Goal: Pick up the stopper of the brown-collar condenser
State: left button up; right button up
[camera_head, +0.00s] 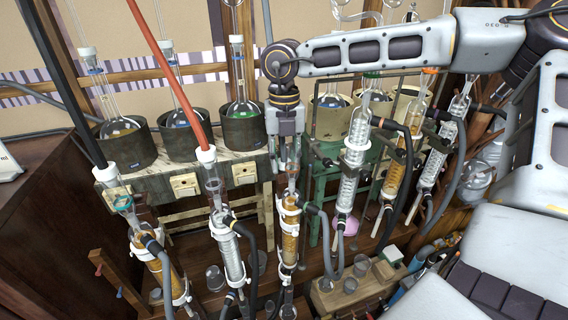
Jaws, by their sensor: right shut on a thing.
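My right gripper (291,165) points down over the middle condenser (289,222), which has amber contents and a brownish collar at its top. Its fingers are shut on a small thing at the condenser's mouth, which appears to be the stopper. The fingers hide most of it, and I cannot tell whether it is still seated in the neck. My left gripper is not in view.
Condensers with hoses stand on both sides, including one with a red tube (224,238) and a clear one (351,165). Flasks sit in dark heating pots (243,132) on the bench behind. Small glass beakers (361,266) stand low at the front.

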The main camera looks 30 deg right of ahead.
aim_at(284, 161)
jog(key=shift+r, duration=0.1)
jog(key=shift+r, duration=0.85)
notch_tip(284, 161, up, 16)
jog(key=b, duration=0.1)
jog(key=shift+b, duration=0.4)
jog(key=shift+r, duration=0.1)
jog(key=shift+r+p, duration=1.75)
jog(key=shift+p, duration=0.05)
jog(key=shift+r, duration=0.1)
